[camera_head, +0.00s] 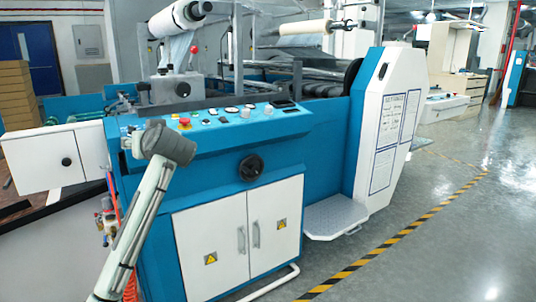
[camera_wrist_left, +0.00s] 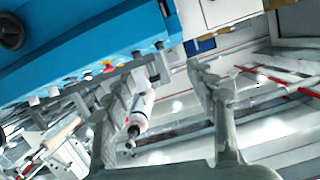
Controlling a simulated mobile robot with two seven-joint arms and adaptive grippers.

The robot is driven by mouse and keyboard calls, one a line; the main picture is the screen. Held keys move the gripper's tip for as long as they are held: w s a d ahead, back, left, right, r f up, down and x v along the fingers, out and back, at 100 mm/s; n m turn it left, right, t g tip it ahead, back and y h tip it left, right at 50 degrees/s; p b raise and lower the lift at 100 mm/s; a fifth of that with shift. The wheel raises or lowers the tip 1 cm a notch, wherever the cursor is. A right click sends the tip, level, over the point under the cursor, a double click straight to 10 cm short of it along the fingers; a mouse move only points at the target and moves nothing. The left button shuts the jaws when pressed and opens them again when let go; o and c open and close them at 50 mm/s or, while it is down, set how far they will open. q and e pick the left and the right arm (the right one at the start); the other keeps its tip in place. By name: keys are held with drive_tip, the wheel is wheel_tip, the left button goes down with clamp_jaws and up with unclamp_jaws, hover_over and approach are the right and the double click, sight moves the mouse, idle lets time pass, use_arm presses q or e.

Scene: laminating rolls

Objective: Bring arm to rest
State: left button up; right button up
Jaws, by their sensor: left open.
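My left arm (camera_head: 143,220) rises from the bottom left of the head view in front of the blue laminating machine (camera_head: 325,130). It bends at a dark grey joint (camera_head: 170,143) near the machine's control panel; its gripper is not clearly visible there. In the left wrist view my left gripper (camera_wrist_left: 165,80) is open, with its two grey fingers well apart. A white cylinder with a dark end (camera_wrist_left: 140,112) shows between the fingers; how far beyond them it lies, I cannot tell. No held object is visible. My right gripper is in neither view.
A white film roll (camera_head: 180,18) and a cream roll (camera_head: 300,31) sit on top of the machine. Stacked boxes (camera_head: 16,95) stand at the far left. A metal step plate (camera_head: 335,215) juts out in front. The grey floor at right is clear, with a yellow-black line (camera_head: 405,230).

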use_arm(q)
drive_tip(key=s+a+f+n+g+y, duration=0.1)
drive_tip(key=s+a+f+g, duration=0.25)
drive_tip(key=a+f, duration=0.9)
drive_tip(key=s+a+f+g+y, duration=0.1)
drive_tip(key=s+a+f+g, duration=0.3)
drive_tip(key=a+f, duration=0.8)
drive_tip(key=w+d+f+m+t+h, duration=0.45)
drive_tip(key=w+d+m+h, duration=0.25)
drive_tip(key=w+d, duration=0.45)
drive_tip(key=s+d+f+g+h, duration=0.1)
drive_tip(key=s+d+f, duration=0.2)
drive_tip(key=s+f, duration=0.45)
drive_tip(key=s+d+f+g, duration=0.1)
drive_tip(key=s+d+f, duration=0.2)
drive_tip(key=s+f, duration=0.45)
drive_tip(key=s+d+f+g, duration=0.1)
drive_tip(key=s+d+f, duration=0.2)
drive_tip(key=s, duration=0.7)
drive_tip(key=s+d+f+g+h, duration=0.1)
drive_tip(key=s+d+f+g, duration=0.1)
drive_tip(key=s+f, duration=0.6)
drive_tip(key=s+d+f+m+g+h, duration=0.1)
drive_tip(key=s+d+f, duration=0.2)
drive_tip(key=s, duration=0.9)
wheel_tip(320, 180, down, 3)
drive_tip(key=shift+d+f+g, duration=0.1)
drive_tip(key=shift+d+g, duration=0.2)
drive_tip(key=shift+d, duration=0.05)
drive_tip(key=shift+c, duration=0.3)
